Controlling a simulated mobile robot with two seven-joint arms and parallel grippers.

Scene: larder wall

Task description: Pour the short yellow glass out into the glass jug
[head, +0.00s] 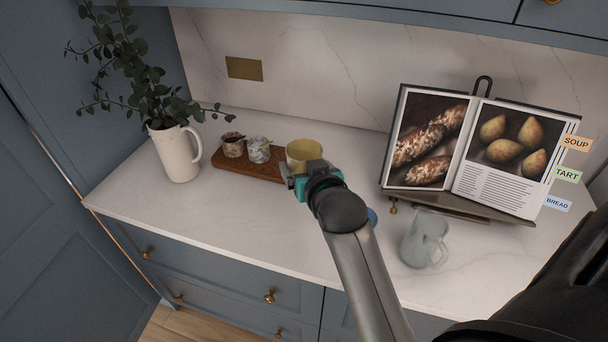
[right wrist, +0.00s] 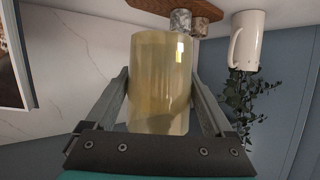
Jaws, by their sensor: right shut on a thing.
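The short yellow glass (head: 303,152) is at the right end of the wooden board in the head view. It fills the middle of the right wrist view (right wrist: 160,85), between both fingers. My right gripper (head: 308,176) is shut on it, and the arm hides its lower part in the head view. I cannot tell whether it touches the board or what is inside it. The glass jug (head: 424,239), clear grey with a handle, stands upright on the counter to the right of my right arm. My left gripper is not in view.
The wooden board (head: 232,165) holds two small jars (head: 232,145), (head: 259,150). A white pitcher (head: 178,155) with leafy branches stands at left. An open cookbook (head: 470,150) on a stand is behind the jug. The front left counter is clear.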

